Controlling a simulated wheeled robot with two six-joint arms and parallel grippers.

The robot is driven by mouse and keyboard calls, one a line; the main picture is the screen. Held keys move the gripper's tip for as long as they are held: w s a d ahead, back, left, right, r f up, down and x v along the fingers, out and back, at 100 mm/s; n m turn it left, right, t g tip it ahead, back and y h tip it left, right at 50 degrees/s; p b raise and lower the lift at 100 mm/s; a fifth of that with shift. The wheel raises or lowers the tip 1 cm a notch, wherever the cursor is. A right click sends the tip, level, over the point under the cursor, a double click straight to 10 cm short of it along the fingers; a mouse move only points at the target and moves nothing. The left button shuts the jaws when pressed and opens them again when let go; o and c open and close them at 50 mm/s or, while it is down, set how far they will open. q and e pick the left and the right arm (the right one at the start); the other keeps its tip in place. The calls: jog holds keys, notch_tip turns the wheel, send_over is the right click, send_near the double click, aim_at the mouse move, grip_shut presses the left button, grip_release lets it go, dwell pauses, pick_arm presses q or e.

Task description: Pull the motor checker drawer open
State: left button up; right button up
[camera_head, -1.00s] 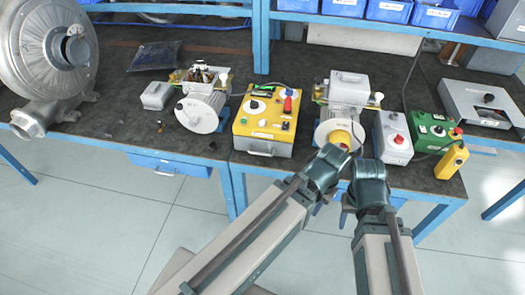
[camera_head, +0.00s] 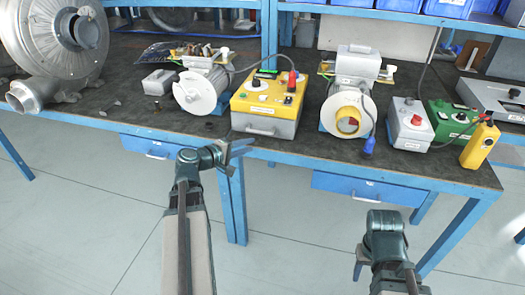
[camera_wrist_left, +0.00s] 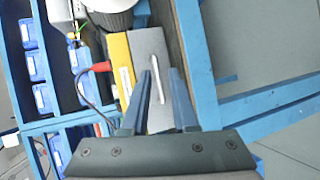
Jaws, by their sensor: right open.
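The motor checker (camera_head: 268,98) is a yellow-topped box with a grey front, standing at the bench's front edge. Its grey drawer front (camera_head: 272,126) carries a pale bar handle (camera_head: 262,131) and looks flush with the box. My left gripper (camera_head: 240,147) is just in front of and below the drawer, open and empty. In the left wrist view its two fingers (camera_wrist_left: 160,100) are spread, with the handle (camera_wrist_left: 158,80) showing between and beyond them; I cannot tell whether they touch. My right gripper (camera_head: 360,265) is low, off the bench at the right, open.
A grey switch box (camera_head: 410,125) stands further right. Blue under-bench drawers (camera_head: 365,187) are shut. The floor in front is clear.

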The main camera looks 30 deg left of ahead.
aim_at(257, 132)
pick_arm(q)
jog(key=s+a+n+t+y, duration=0.1)
jog(key=s+a+n+t, duration=0.1)
jog(key=a, duration=0.3)
jog(key=b+x, duration=0.1)
jog(key=x, duration=0.3)
jog(key=b+x, duration=0.1)
jog(key=x, duration=0.4)
jog(key=b+x, duration=0.1)
jog(key=x, duration=0.4)
jog(key=shift+d+f, duration=0.1)
jog(key=shift+f, duration=0.15)
pick_arm(e)
jog(key=f, duration=0.4)
jog(key=shift+s+d+f, duration=0.2)
jog(key=shift+d+f, duration=0.05)
jog(key=shift+d, duration=0.1)
pick_arm(q)
grip_shut()
